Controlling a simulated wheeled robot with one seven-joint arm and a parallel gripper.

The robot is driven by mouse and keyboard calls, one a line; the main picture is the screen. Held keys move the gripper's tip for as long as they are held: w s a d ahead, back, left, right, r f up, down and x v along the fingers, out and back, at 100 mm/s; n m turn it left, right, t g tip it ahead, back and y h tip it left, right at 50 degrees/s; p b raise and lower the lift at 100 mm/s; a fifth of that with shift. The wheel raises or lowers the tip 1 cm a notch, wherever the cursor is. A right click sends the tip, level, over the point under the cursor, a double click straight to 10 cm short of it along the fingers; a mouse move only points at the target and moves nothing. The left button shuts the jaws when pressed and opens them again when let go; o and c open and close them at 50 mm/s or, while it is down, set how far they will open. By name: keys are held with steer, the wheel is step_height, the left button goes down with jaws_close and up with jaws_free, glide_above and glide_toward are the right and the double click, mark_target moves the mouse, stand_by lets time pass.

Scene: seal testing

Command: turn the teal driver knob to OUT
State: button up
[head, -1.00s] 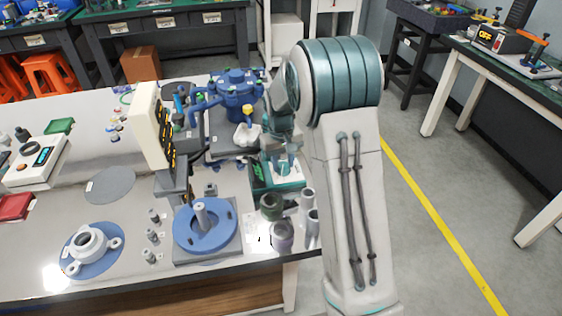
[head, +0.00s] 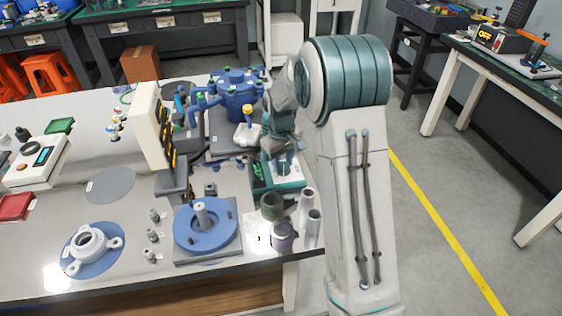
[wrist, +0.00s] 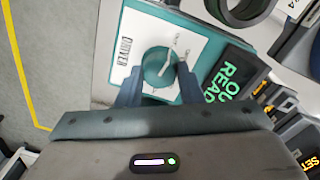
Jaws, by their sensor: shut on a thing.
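The teal driver knob (wrist: 158,64) sits on a white panel (wrist: 143,31) marked DRIVER, with a teal border. A pale pointer line shows on the knob. Small marks beside it are too blurred to read. My gripper (wrist: 158,84) is shut on the knob, one finger on each side of it. A dark display (wrist: 228,80) beside the panel shows green letters, partly cut off, reading "OU" and "READ". In the head view the driver box (head: 262,190) stands near the table's right edge, and my arm hides the knob there.
Grey cylinders (head: 312,228) stand just in front of the driver box. A blue round fixture (head: 205,243) is left of them. A cream upright panel (head: 150,125) and a blue multi-port vessel (head: 238,95) stand close by. Clear floor lies to the right.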

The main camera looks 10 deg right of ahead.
mark_target(281, 166)
steer(key=o, duration=1)
steer(key=shift+c, duration=0.2)
steer(key=shift+r, duration=0.1)
step_height(281, 166, up, 14)
steer(key=p, duration=0.1)
steer(key=shift+s+a, duration=0.15)
steer(key=shift+a, duration=0.15)
